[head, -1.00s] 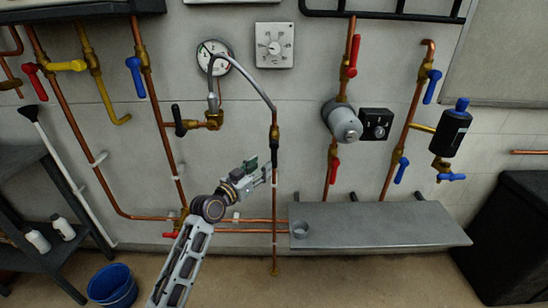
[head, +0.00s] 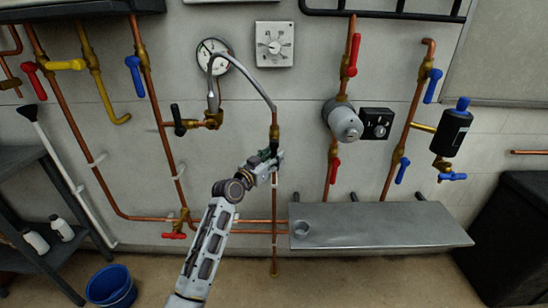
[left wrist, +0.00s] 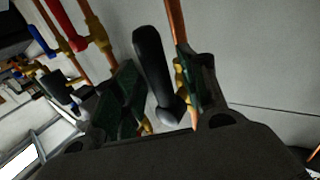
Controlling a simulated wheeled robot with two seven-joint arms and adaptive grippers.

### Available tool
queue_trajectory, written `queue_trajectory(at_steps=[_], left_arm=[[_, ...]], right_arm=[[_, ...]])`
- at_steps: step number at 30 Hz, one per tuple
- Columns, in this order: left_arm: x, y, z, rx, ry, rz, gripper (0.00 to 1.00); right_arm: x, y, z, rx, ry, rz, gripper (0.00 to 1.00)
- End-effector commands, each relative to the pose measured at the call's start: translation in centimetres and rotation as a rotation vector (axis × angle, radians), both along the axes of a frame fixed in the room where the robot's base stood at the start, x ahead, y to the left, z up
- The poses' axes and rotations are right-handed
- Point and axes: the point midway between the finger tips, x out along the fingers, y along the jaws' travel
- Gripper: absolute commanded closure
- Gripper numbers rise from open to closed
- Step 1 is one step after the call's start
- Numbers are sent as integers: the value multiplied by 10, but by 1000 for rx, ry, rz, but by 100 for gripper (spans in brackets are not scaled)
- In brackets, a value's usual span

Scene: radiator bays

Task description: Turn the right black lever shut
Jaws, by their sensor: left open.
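The right black lever (head: 274,132) is on the vertical copper pipe below the grey hose, its lower part hidden by my gripper. In the left wrist view the black lever (left wrist: 153,65) stands between the two green-padded fingers, with gaps on both sides. My left gripper (head: 274,158) is open at the lever's lower end; it also shows in the left wrist view (left wrist: 165,80). I cannot tell whether a finger touches the lever. The left black lever (head: 178,120) points up and down beside its brass valve. My right gripper is not in view.
A pressure gauge (head: 213,55) and a white dial box (head: 274,44) are above. A grey metal shelf (head: 390,227) juts out at lower right. A grey motor (head: 343,122) with red levers is to the right. A blue bucket (head: 112,286) stands on the floor.

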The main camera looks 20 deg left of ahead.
Motion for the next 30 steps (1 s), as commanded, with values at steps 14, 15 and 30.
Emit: queue_trajectory(at_steps=[14, 15, 30], left_arm=[[9, -4, 1, 0, -1, 0, 58], [9, -4, 1, 0, -1, 0, 58], [9, -3, 0, 0, 0, 0, 100]], right_arm=[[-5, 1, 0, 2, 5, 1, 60], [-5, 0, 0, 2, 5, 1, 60], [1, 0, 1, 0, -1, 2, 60]])
